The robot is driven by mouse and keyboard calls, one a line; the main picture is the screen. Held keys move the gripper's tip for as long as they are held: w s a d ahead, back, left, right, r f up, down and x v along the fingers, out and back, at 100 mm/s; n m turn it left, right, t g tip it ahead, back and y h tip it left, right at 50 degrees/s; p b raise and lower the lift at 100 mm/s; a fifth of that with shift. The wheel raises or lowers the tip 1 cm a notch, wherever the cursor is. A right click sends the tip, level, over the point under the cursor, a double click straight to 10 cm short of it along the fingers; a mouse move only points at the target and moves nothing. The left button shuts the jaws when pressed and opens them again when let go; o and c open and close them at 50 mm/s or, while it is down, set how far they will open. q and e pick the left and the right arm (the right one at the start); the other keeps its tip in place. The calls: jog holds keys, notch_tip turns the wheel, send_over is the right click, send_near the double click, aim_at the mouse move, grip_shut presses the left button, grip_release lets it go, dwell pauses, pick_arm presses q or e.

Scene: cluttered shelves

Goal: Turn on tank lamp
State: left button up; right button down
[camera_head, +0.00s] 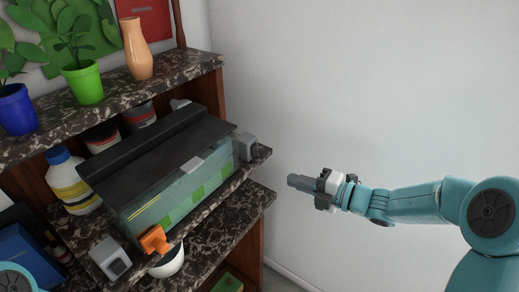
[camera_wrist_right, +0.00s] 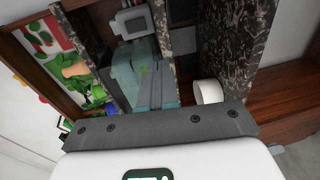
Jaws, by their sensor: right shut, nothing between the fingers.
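The glass tank (camera_head: 185,195) stands on the middle marble shelf, with a long black lid or hood (camera_head: 160,150) across its top. I cannot tell whether a lamp is lit. A grey box (camera_head: 246,147) sits at the tank's right end; another grey box (camera_head: 110,258) is at its front left corner. My right gripper (camera_head: 294,181) is shut and empty, in free air to the right of the shelf, apart from the tank. The right wrist view shows the tank (camera_wrist_right: 128,75) and a grey box (camera_wrist_right: 133,22) beyond the gripper body. My left gripper is out of view.
Potted plants and an orange vase (camera_head: 137,50) stand on the shelf above. Open space lies before the white wall at right.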

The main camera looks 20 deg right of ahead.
jog(key=s+d+r, duration=0.1)
jog(key=d+r, duration=0.2)
jog(key=p, duration=0.6)
send_near(256, 155)
jog(key=shift+t+h, duration=0.4)
jog(key=x, duration=0.6)
jog(key=shift+s+a+r, duration=0.1)
jog(key=shift+s+a, duration=0.1)
jog(key=shift+a, duration=0.15)
jog(key=shift+w+a, duration=0.2)
jog(key=shift+w, duration=0.1)
